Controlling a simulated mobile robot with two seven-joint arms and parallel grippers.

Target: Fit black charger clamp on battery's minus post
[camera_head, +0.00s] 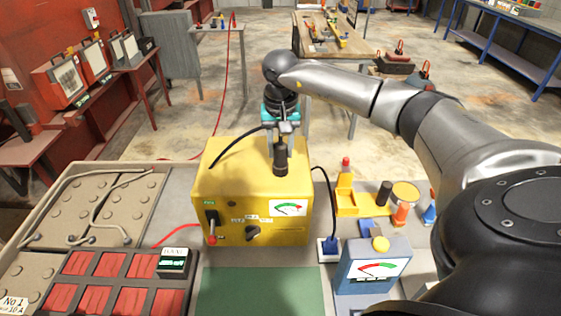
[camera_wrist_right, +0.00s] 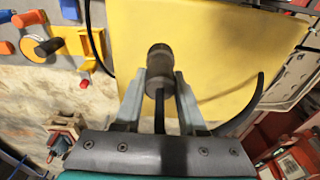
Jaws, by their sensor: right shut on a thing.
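My right gripper (camera_head: 283,129) points down over the yellow charger box (camera_head: 220,190). It is shut on a dark cylindrical piece, which looks like the black charger clamp (camera_head: 281,160). A black cable runs from it to the left. In the right wrist view my two grey fingers (camera_wrist_right: 160,92) stand either side of the black clamp (camera_wrist_right: 158,60), with the yellow box behind. I cannot tell whether the clamp touches the box top. A grey-beige battery with round caps (camera_head: 70,192) lies to the left; I cannot make out its minus post. My left gripper is out of view.
A red-and-black handle (camera_head: 212,228) is on the charger's front. Red blocks (camera_head: 110,264) in a dark frame lie front left. A blue-grey meter (camera_head: 372,268) and a yellow holder (camera_head: 350,200) stand right. A green mat (camera_head: 262,292) lies clear in front.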

